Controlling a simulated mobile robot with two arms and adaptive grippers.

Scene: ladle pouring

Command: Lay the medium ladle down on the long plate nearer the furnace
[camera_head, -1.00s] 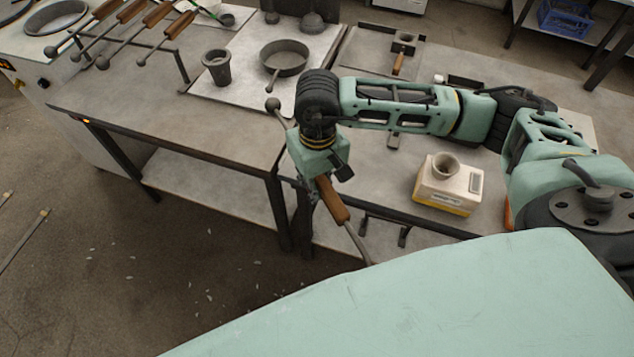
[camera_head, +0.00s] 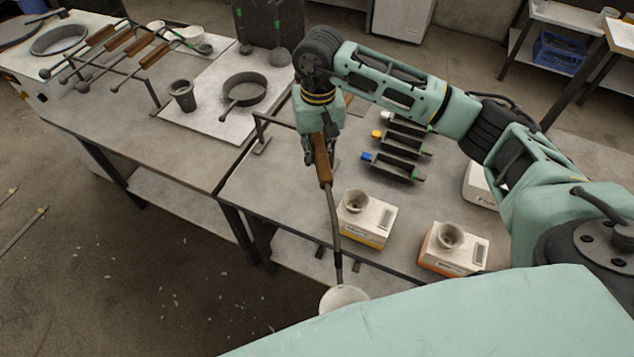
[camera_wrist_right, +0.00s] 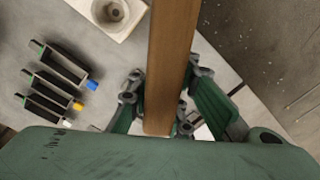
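My right gripper (camera_head: 318,150) is shut on the wooden handle of a ladle (camera_head: 323,165), which hangs steeply down over the front edge of the near table. Its pale bowl (camera_head: 343,298) is at the lower end, partly hidden by my body. The handle (camera_wrist_right: 172,65) runs between the fingers (camera_wrist_right: 160,105) in the right wrist view. I cannot tell its size class. A light plate (camera_head: 205,124) lies on the left table beside the furnace (camera_head: 58,42), bearing a crucible (camera_head: 182,95) and a round pan (camera_head: 245,88). My left gripper is out of view.
Several wooden-handled ladles (camera_head: 120,42) lie on a rack at the left table. Two boxes with cups, one (camera_head: 366,218) left of the other (camera_head: 453,248), stand at the near table's front. Several dark moulds (camera_head: 398,150) lie behind. A bar stand (camera_head: 262,130) stands at the table's left.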

